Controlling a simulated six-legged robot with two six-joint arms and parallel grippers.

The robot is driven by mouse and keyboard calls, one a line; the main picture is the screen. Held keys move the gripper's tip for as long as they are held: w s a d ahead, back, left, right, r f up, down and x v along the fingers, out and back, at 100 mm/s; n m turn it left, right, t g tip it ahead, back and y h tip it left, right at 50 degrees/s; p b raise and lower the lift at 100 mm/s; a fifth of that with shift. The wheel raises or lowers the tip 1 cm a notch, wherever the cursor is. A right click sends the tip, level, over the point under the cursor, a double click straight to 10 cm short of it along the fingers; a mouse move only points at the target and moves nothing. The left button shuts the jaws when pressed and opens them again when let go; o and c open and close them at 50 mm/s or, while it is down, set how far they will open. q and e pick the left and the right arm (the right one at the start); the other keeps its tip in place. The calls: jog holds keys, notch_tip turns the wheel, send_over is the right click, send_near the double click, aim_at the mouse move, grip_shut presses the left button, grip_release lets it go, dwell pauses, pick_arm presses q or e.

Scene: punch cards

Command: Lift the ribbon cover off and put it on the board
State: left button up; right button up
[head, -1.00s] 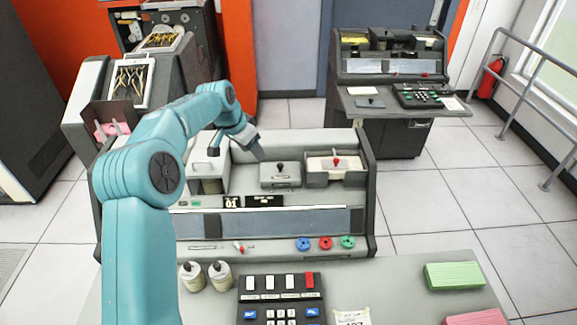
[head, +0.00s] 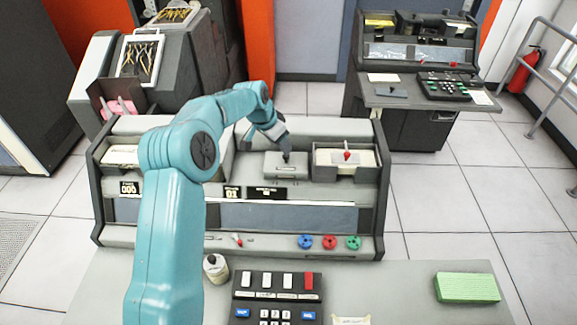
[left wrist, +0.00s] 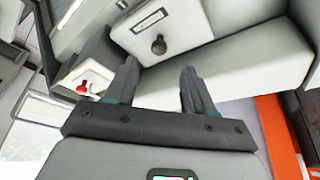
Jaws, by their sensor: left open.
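The ribbon cover (head: 280,168) is a grey box-like lid with a black knob on top, seated on the upper deck of the keypunch machine (head: 240,243). I cannot tell which surface is the board. My right gripper is not in view.
A tray with a red knob (head: 347,156) sits just right of the cover. Red, blue and green knobs (head: 329,242) line the machine's front.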

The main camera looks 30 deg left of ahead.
aim_at(284, 156)
pick_arm(q)
jog(key=shift+a+f, duration=0.15)
jog(key=shift+f, duration=0.4)
jog(key=shift+s, duration=0.1)
jog(key=shift+d+f, duration=0.2)
jog(key=shift+f, duration=0.15)
jog(key=x, duration=0.2)
jog(key=b+x, duration=0.1)
jog(key=x, duration=0.1)
jog(key=shift+w+d+f, duration=0.15)
jog(key=shift+w, duration=0.3)
jog(key=shift+w+f, duration=0.1)
jog(key=shift+f, duration=0.1)
jog(key=shift+s+r, duration=0.25)
jog(key=shift+s, duration=0.05)
jog(key=shift+d, duration=0.1)
jog(key=shift+c, duration=1)
jog(key=shift+w+f, duration=0.2)
grip_shut()
jog(key=shift+s+r, duration=0.1)
